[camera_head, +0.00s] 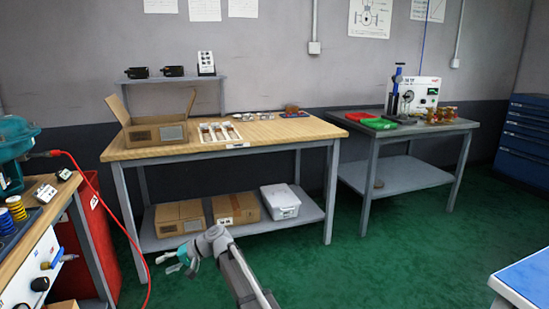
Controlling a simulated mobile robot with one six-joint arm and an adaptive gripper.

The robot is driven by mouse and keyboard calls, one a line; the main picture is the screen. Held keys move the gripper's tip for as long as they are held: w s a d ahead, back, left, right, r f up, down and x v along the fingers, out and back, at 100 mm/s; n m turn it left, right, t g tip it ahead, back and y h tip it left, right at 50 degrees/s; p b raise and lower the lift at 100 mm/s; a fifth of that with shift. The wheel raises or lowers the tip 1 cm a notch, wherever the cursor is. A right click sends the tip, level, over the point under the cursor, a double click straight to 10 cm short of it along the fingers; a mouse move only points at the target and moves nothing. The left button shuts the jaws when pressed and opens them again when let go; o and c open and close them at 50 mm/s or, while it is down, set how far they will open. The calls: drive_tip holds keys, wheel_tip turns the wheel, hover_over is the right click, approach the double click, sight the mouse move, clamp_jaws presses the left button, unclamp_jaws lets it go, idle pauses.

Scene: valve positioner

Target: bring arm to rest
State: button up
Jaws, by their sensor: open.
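My arm reaches in from the bottom of the head view, its links grey. My gripper (178,262) is at its end, pointing left, with small teal and light parts. It is open, and I see nothing between the fingers. It hangs over the green floor, in front of the lower shelf of the wooden-topped bench, and appears apart from everything around it.
The wooden-topped bench (290,132) carries an open cardboard box (158,133) and small parts. Boxes (180,217) and a white bin (281,202) sit on its lower shelf. A grey bench (400,131) stands right. A red cabinet (95,232) is left. Green floor (420,255) is clear right.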

drive_tip(key=s+d+f+m+t+h, duration=0.1)
drive_tip(key=s+d+f+h, duration=0.2)
drive_tip(key=d, duration=1)
drive_tip(key=s+d+f+t+h, duration=0.1)
drive_tip(key=d+f+t+h, duration=0.3)
drive_tip(key=d, duration=1)
drive_tip(key=s+d+f+m+g+h, duration=0.1)
drive_tip(key=s+d+f+h, duration=0.15)
drive_tip(key=s+d, duration=0.65)
drive_tip(key=s+d+f+m+g+h, duration=0.15)
drive_tip(key=d+h, duration=0.25)
drive_tip(key=d, duration=1.1)
wheel_tip(320, 180, up, 39)
drive_tip(key=p, duration=3.8)
drive_tip(key=shift+s+a+f, duration=0.15)
drive_tip(key=shift+a+f, duration=0.05)
drive_tip(key=shift+y, duration=0.25)
